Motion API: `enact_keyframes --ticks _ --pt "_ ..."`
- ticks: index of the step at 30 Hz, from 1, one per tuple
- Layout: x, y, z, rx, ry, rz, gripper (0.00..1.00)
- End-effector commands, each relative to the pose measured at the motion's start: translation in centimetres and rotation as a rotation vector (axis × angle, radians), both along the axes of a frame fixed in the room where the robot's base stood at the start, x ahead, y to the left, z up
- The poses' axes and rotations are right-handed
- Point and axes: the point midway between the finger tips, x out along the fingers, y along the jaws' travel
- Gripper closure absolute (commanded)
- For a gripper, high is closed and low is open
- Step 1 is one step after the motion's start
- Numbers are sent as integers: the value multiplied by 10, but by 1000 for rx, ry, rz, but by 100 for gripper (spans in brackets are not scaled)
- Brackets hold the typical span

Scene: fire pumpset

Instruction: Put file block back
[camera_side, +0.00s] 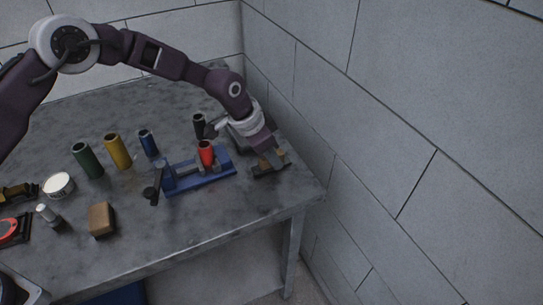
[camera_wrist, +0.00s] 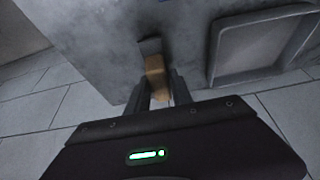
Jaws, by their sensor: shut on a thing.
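My gripper (camera_side: 270,160) is low over the right end of the table, close to the wall. In the wrist view its two dark fingers (camera_wrist: 160,95) are shut on a tan block (camera_wrist: 155,68), which I take to be the file block. A dark grey piece (camera_wrist: 150,45) shows at the block's far end. In the side view the tan block (camera_side: 284,158) shows partly beside the fingers, with dark parts under it. I cannot tell whether it touches the table.
A blue vise-like fixture (camera_side: 205,180) with a red cylinder (camera_side: 206,153) stands just left of my gripper. A grey tray (camera_wrist: 260,45) is to the right in the wrist view. Green (camera_side: 87,160), yellow (camera_side: 118,151) and blue (camera_side: 148,143) cylinders and a brown block (camera_side: 101,219) stand further left.

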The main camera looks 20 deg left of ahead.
Motion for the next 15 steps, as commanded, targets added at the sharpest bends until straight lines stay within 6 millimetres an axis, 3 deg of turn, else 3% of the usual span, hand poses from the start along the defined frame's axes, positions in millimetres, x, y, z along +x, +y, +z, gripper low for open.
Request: enact_keyframes --ticks 10,11,13,15 --pt "1 0 -5 -1 -3 -1 100" --pt "0 0 -6 0 -2 -1 69" --pt "0 0 -6 0 -2 -1 55" --pt "0 0 -6 0 -2 -1 51"
